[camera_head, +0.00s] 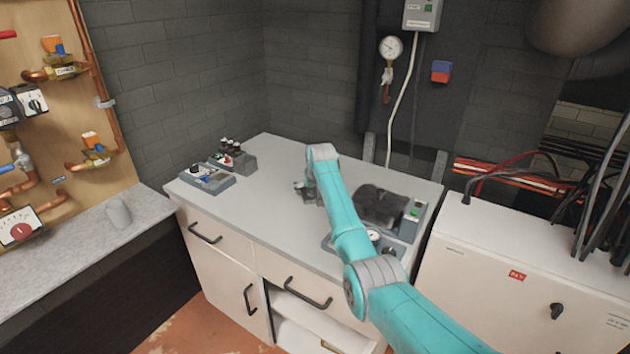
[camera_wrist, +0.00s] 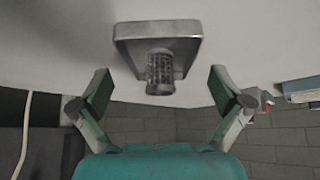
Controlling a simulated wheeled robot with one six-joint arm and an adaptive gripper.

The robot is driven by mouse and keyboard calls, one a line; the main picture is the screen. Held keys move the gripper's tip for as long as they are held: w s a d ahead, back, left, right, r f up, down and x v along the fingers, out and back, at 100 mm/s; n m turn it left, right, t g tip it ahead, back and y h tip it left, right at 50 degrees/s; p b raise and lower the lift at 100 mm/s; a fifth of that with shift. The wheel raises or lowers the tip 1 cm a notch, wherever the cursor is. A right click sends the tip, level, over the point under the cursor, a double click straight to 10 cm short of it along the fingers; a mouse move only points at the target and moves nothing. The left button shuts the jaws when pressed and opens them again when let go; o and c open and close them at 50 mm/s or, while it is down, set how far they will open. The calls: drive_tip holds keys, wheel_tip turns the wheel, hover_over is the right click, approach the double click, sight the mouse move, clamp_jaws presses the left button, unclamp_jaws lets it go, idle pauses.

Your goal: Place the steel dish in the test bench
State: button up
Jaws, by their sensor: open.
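In the wrist view a square, shallow grey metal piece (camera_wrist: 185,45) with a ridged cylindrical knob stands on the pale worktop. It looks like the steel dish, but I cannot be sure. My gripper (camera_wrist: 160,80) is open, with one finger on each side of the knob and a gap to both. In the head view my gripper (camera_head: 308,188) is low over the middle of the worktop, largely hidden by my arm. A grey unit with a black block and green switch (camera_head: 413,214) stands at the right; I cannot tell whether it is the test bench.
Two small control boxes, a front one (camera_head: 207,180) and a back one (camera_head: 234,158), sit at the worktop's left. The worktop (camera_head: 262,210) between them and my arm is clear. A white cabinet (camera_head: 500,280) stands right, a grey shelf (camera_head: 75,240) left. Walls close the back.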

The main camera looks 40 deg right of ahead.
drive_tip(key=shift+s+a+r+t+h, duration=0.15)
drive_tip(key=shift+s+a+r+t, duration=0.3)
drive_tip(key=shift+s+r, duration=0.55)
drive_tip(key=shift+s+a+r+t+h, duration=0.2)
drive_tip(key=shift+s+a+r, duration=0.6)
drive_tip(key=shift+s, duration=0.35)
drive_tip(key=shift+s+a+r+t+h, duration=0.15)
drive_tip(key=shift+s+a+r+t, duration=0.25)
drive_tip(key=shift+s+r, duration=0.65)
drive_tip(key=x, duration=0.5)
drive_tip(key=shift+f, duration=0.15)
drive_tip(key=shift+d+r+x, duration=0.1)
drive_tip(key=shift+x, duration=0.85)
drive_tip(key=shift+d+r+x, duration=0.1)
drive_tip(key=shift+d+x, duration=0.05)
drive_tip(key=shift+x, duration=1.7)
drive_tip(key=shift+a, duration=0.1)
drive_tip(key=c, duration=1.4)
